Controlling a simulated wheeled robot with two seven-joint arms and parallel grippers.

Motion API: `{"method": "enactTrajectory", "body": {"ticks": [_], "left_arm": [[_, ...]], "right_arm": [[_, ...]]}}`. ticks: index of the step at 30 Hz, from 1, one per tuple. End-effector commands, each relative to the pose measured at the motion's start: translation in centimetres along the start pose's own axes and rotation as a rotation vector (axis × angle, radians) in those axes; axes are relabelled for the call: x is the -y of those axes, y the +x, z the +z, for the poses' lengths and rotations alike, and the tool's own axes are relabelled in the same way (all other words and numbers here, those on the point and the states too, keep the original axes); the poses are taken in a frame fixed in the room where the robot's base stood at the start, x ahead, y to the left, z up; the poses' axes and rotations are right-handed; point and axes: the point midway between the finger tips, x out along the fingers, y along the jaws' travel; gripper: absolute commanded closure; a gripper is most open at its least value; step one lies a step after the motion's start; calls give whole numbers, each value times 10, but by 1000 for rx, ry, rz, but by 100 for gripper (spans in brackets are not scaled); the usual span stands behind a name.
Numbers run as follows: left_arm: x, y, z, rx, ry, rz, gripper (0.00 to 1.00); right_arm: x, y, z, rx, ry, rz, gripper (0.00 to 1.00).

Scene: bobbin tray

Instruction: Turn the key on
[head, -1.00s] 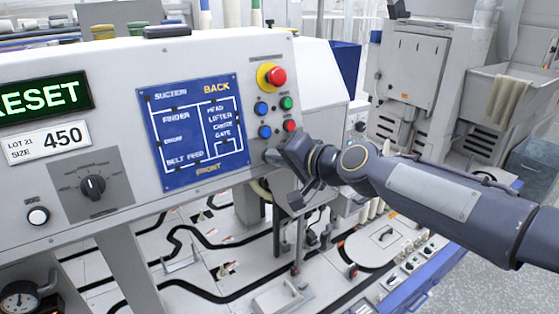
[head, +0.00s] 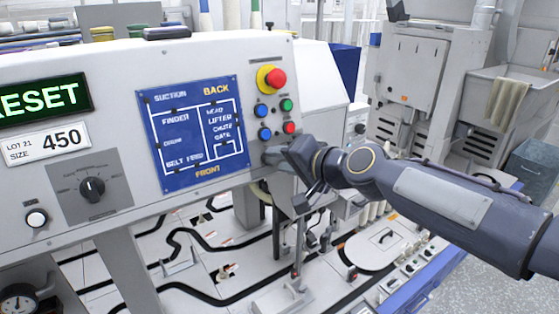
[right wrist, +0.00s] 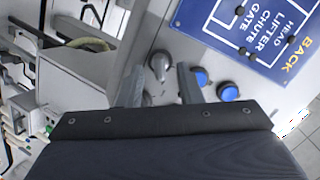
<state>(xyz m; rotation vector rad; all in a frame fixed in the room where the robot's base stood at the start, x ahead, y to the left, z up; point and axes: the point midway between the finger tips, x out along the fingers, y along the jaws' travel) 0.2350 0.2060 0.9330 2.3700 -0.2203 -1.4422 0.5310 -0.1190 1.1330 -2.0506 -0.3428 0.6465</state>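A grey, rounded key (right wrist: 158,66) sits on the panel near its lower right corner. In the right wrist view it lies in the gap between my right gripper's two fingers (right wrist: 161,78). The fingers are apart, and I see no clear contact with the key. In the head view my right gripper (head: 286,155) is at the panel's right edge, below the push buttons, and hides most of the key. My left gripper is not in view.
The panel has a red emergency button (head: 276,78), blue buttons (head: 263,110) beside green and red ones, a blue diagram plate (head: 193,135) and a black dial (head: 92,189). A white machine bed (head: 210,268) with levers lies below. A grey cabinet (head: 412,65) stands at the back right.

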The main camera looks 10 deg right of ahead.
Motion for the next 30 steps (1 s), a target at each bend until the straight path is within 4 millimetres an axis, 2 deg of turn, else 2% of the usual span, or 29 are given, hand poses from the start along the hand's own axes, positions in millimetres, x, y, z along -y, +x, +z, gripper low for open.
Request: {"method": "enactTrajectory", "body": {"ticks": [6,10,15,25,28,30], "left_arm": [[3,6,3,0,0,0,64],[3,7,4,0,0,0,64],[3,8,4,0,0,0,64],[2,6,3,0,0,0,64],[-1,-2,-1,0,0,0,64],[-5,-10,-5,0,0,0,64]], "right_arm": [[-1,-40,0,-5,0,-2,67],[-1,-57,0,-3,1,-1,67],[-1,-67,1,0,2,0,67],[-2,-70,2,5,-8,9,67],[-14,-88,13,33,-56,58,67],[-31,-109,29,72,-115,119,67]]}}
